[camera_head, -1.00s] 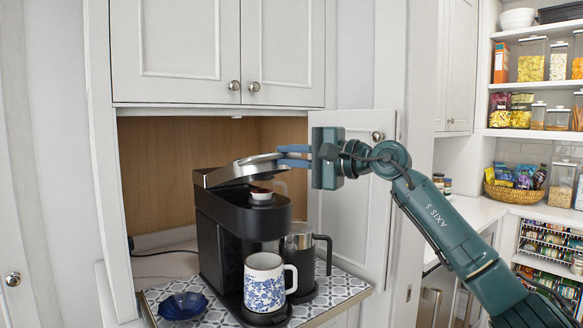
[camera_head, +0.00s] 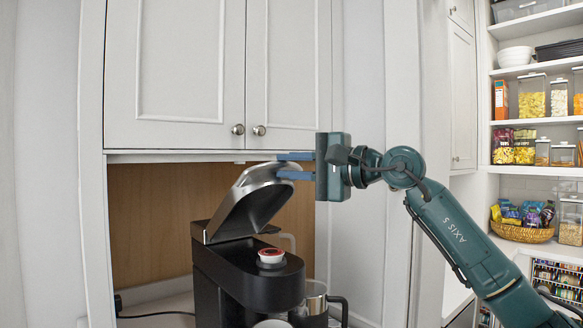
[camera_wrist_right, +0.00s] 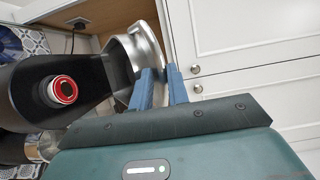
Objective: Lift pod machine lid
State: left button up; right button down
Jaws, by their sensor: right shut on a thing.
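The black pod machine (camera_head: 240,275) stands in the nook under the upper cabinet. Its silver-rimmed lid (camera_head: 250,200) is raised and tilted steeply up. A pod with a red rim (camera_head: 271,256) sits in the open top, and it also shows in the right wrist view (camera_wrist_right: 61,91). My right gripper (camera_head: 284,167) has its blue fingers at the lid's raised edge and is shut on it. In the right wrist view the fingers (camera_wrist_right: 158,88) are at the lid's silver rim (camera_wrist_right: 148,60). My left gripper is not in view.
Cabinet doors with round knobs (camera_head: 248,130) are close above the raised lid. A glass carafe (camera_head: 315,300) stands to the right of the machine. A white mug (camera_head: 272,324) is cut off at the bottom edge. Stocked pantry shelves (camera_head: 535,120) are at the right.

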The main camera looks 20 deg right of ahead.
jog(key=c, duration=1.7)
grip_release()
jog(key=shift+r, duration=0.15)
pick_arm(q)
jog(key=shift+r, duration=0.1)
pick_arm(e)
jog(key=shift+o, duration=1.1)
jog(key=shift+s, duration=0.1)
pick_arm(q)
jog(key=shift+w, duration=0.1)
